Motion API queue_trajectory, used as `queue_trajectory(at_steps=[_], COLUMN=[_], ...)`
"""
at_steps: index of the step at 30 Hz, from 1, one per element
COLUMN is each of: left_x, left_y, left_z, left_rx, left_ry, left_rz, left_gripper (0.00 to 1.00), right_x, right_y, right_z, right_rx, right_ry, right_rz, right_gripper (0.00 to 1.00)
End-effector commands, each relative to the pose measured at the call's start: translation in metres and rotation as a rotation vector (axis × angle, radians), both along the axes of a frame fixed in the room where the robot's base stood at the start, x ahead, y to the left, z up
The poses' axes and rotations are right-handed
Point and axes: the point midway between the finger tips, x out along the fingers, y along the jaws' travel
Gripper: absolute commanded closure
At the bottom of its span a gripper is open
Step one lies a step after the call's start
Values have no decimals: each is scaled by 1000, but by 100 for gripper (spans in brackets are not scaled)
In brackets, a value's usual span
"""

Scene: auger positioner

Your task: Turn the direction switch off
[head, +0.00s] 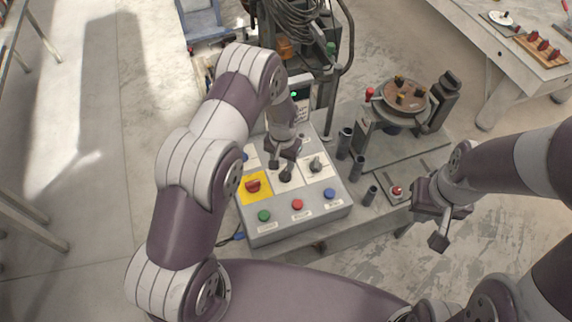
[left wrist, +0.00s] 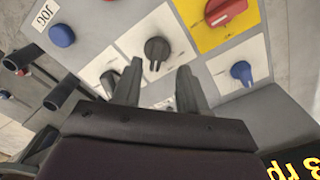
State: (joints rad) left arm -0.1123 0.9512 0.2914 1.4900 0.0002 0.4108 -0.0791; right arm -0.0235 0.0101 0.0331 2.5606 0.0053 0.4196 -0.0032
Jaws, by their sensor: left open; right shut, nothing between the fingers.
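The grey control box (head: 325,213) carries two black rotary knobs on white plates. The middle black knob (head: 286,174) is just in front of my left gripper (head: 281,158). In the left wrist view this knob (left wrist: 157,48) lies just beyond and between the open fingertips (left wrist: 156,78), with no contact visible. The other black knob (head: 315,164) shows in the left wrist view (left wrist: 110,79) beside a finger, partly hidden. The labels are too small to tell which knob is the direction switch. My right gripper (head: 438,239) is shut and empty, off to the right of the box.
A red switch (head: 253,185) on a yellow plate neighbours the middle knob. Green (head: 264,216), red (head: 297,204) and blue (head: 330,193) buttons line the front. A blue knob (left wrist: 241,71) is nearby. Black posts (head: 357,167) and a round turntable (head: 404,97) stand right of the box.

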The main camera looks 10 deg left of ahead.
Motion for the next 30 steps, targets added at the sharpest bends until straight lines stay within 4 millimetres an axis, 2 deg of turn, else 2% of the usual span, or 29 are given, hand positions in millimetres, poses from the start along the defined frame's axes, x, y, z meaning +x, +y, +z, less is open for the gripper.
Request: queue_trajectory(at_steps=[1,6,9,19,20,21,23,24,30], left_x=[-1,0,0,1,1,1,1,1,1], left_y=[0,0,0,-1,-1,-1,-1,-1,-1], left_z=[-8,-39,-50,-56,-56,-55,-55,-55,-56], left_rx=[1,0,0,0,0,0,0,0,0], left_ry=[4,0,-1,-2,-2,-2,-2,-2,-2], left_rz=[0,0,0,0,0,0,0,0,4], left_gripper=[57,57,57,57,64,77,96,100,100], right_x=[0,0,0,0,0,0,0,0,0], right_y=[0,0,0,0,0,0,0,0,0], right_z=[10,18,20,20,20,20,20,20,19], right_rx=[0,0,0,0,0,0,0,0,0], right_ry=[0,0,0,0,0,0,0,0,0], right_rz=[0,0,0,0,0,0,0,0,0], right_gripper=[100,100,100,100,100,100,100,100,100])
